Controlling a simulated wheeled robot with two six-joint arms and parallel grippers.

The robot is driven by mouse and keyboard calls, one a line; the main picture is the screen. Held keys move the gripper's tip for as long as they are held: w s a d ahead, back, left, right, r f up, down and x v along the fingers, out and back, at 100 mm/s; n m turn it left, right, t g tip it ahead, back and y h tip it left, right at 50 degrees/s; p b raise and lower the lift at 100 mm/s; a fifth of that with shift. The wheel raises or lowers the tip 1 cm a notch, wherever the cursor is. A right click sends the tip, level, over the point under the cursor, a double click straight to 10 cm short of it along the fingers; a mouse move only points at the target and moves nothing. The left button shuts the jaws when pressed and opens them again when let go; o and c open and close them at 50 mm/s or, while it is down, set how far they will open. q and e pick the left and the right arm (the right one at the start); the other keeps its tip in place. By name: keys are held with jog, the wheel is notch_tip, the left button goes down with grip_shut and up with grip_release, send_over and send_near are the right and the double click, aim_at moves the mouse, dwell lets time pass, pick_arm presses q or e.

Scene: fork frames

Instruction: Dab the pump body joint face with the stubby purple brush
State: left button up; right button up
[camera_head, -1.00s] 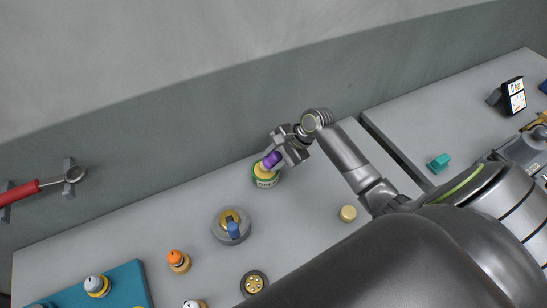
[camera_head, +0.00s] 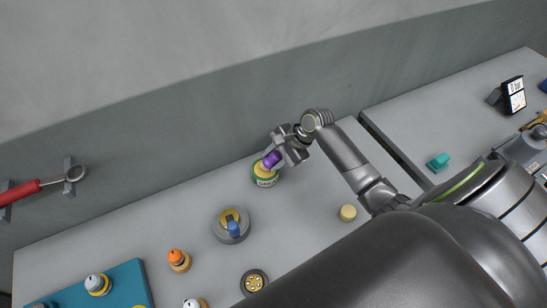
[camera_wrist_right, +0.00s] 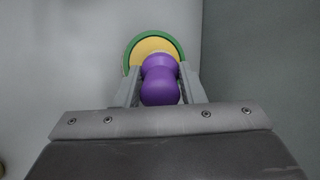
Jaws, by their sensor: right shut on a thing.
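The stubby purple brush (camera_head: 271,160) is between the fingers of my right gripper (camera_head: 277,157), which is shut on its handle. In the right wrist view the purple handle (camera_wrist_right: 160,82) stands over a green-rimmed tin (camera_wrist_right: 133,50) with a yellow inside. In the head view the brush's lower end is at the mouth of this tin (camera_head: 265,181); its bristles are hidden. A round grey part with a yellow top and a blue piece (camera_head: 231,226), perhaps the pump body, stands left of and nearer than the tin. My left gripper is not in view.
A small orange-topped bottle (camera_head: 178,261), a dark disc with yellow spots (camera_head: 254,282) and a yellow cap (camera_head: 348,213) stand on the grey bench. A blue mat (camera_head: 127,283) holds a white-topped bottle (camera_head: 97,284). A red-handled tool (camera_head: 30,188) hangs on the wall behind.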

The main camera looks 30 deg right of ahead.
aim_at(273, 152)
jog(key=shift+s+f+p, duration=0.1)
jog(key=shift+f+p, duration=0.1)
jog(key=shift+p, duration=0.25)
dwell(1.5)
notch_tip(273, 152, up, 5)
jog(key=p, duration=0.6)
jog(key=shift+r+p, duration=0.3)
jog(key=shift+r, duration=0.85)
jog(key=shift+a, duration=0.1)
jog(key=s+a+r+n+g+b, duration=0.1)
jog(key=s+a+r+n+b, duration=0.1)
jog(key=b, duration=0.5)
jog(key=s+a+r+n+g+y+b, duration=0.1)
jog(key=s+a+r+n+b, duration=0.1)
jog(key=s+a+r+b, duration=0.2)
jog(key=s+a+b, duration=0.1)
jog(key=s+b, duration=0.2)
jog(key=shift+s+a+r+n+g, duration=0.25)
jog(key=shift+n+g, duration=0.15)
